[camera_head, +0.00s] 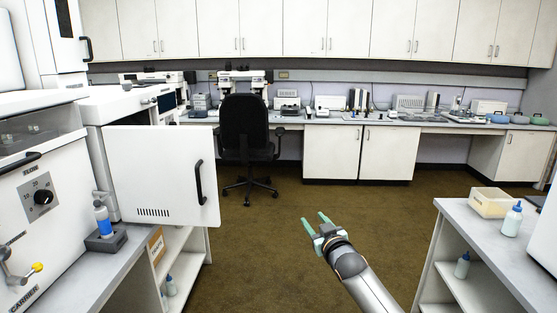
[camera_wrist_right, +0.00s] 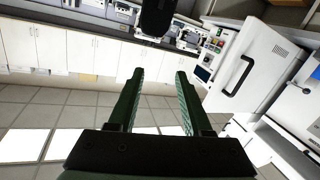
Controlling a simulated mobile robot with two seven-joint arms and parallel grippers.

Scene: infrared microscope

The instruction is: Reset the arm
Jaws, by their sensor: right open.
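My right gripper (camera_head: 318,225) is raised over the open floor in the middle of the head view, with its arm coming in from the bottom right. Its two green fingers are apart with nothing between them. In the right wrist view the gripper (camera_wrist_right: 160,90) also shows both fingers spread and empty. The fingers touch nothing. My left gripper is not in the head view.
An open white door (camera_head: 165,178) with a black handle juts out at left. A black chair (camera_head: 247,130) stands by the back counter. A right-hand bench (camera_head: 470,225) holds a tray (camera_head: 492,203) and a bottle (camera_head: 512,220). The brown floor between is clear.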

